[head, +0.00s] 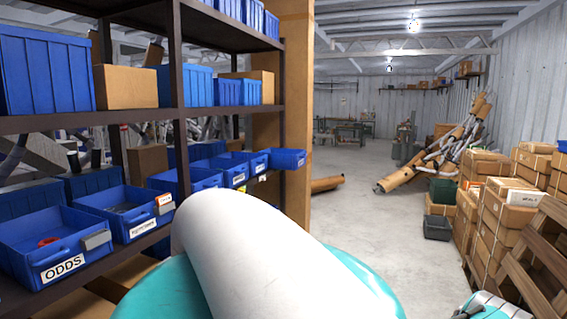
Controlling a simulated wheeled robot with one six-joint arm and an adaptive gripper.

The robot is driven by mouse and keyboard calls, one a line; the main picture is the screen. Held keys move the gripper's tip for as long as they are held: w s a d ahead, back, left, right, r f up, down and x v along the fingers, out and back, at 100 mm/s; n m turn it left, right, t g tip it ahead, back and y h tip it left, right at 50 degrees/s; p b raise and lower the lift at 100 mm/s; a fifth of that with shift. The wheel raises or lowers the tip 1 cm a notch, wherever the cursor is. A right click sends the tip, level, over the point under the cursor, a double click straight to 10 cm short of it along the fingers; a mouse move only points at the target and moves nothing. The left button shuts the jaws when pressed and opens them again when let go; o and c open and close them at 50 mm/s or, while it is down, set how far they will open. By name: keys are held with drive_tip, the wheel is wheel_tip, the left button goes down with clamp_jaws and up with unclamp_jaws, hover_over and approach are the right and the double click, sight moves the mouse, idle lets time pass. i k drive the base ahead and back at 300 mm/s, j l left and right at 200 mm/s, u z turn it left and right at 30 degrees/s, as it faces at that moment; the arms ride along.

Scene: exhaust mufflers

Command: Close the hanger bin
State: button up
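Several open-topped blue bins stand in a row on the middle shelf at left in the head view. The nearest bin (48,262) is labelled ODDS and holds something red. The one behind it (130,215) has a label too small to read. The farthest bin (287,158) sticks out past the shelf's end toward the aisle. I cannot read which one is the hanger bin. My white and teal arm covers the lower middle. What looks like my gripper (464,312) shows as a dark part at the bottom right edge, mostly cut off; its fingers are unclear.
The dark shelf rack (178,60) fills the left side, with more blue bins and cardboard boxes. Stacked cartons (507,215) and a wooden pallet (545,250) stand at right. The concrete aisle (370,215) between is clear. Pipes and mufflers (440,155) lean farther back.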

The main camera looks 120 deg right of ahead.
sight(279, 158)
drive_tip(key=z, duration=3.75)
drive_tip(key=i+z, duration=0.1)
drive_tip(key=i+l, duration=0.05)
